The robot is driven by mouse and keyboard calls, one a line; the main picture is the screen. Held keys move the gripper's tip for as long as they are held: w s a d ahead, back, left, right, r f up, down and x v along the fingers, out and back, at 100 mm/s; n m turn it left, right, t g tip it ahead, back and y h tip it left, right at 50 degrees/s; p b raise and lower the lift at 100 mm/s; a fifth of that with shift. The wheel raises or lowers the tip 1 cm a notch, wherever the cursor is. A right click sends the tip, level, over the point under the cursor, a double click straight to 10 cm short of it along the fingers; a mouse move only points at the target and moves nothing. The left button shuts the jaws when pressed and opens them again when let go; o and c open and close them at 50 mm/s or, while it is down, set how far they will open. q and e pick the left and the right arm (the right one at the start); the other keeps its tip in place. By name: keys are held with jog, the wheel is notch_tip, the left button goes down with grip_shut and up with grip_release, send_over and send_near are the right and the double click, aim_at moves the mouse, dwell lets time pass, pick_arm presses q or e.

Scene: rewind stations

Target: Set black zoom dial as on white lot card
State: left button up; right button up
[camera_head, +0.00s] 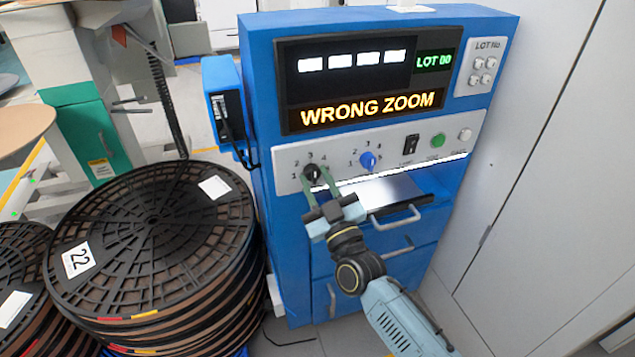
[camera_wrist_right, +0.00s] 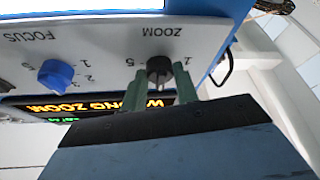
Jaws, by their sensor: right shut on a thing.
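The black zoom dial (camera_head: 311,172) is on the light front panel of the blue machine, with numbers around it. My right gripper (camera_head: 319,180) has its green fingers closed on the dial. In the right wrist view the dial (camera_wrist_right: 160,67) appears upside down under the word ZOOM, with my right gripper's fingertips (camera_wrist_right: 161,82) on either side. I cannot read which number the dial points to. The display (camera_head: 370,112) reads WRONG ZOOM and LOT 00. I cannot tell which white card is the lot card. My left gripper is not in view.
The blue focus dial (camera_head: 368,160) is right of the zoom dial. A black switch (camera_head: 411,144) and a green button (camera_head: 437,140) are farther right. An open tray (camera_head: 388,194) juts out below. Stacked black reels (camera_head: 150,240) with white labels stand left.

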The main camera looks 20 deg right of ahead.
jog(key=shift+m, duration=0.3)
jog(key=shift+m, duration=0.3)
jog(key=m+h+p, duration=0.1)
jog(key=m+h, duration=0.1)
jog(key=m, duration=0.2)
jog(key=m+h+p, duration=0.2)
jog(key=m, duration=0.2)
jog(key=m+h+p, duration=0.2)
jog(key=m, duration=0.1)
jog(key=shift+a+r+m+h, duration=0.1)
jog(key=shift+a+m+h, duration=0.2)
jog(key=shift+a+m, duration=0.1)
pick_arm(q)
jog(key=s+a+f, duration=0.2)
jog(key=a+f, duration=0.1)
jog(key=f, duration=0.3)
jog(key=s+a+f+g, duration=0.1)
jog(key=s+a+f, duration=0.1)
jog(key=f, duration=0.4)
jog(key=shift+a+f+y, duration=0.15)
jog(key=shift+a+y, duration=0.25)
pick_arm(e)
jog(key=shift+m+g+h, duration=0.4)
jog(key=shift+m+g, duration=0.1)
jog(key=shift+m, duration=0.2)
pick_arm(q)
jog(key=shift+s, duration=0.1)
pick_arm(e)
jog(key=o, duration=1)
jog(key=shift+s, duration=0.1)
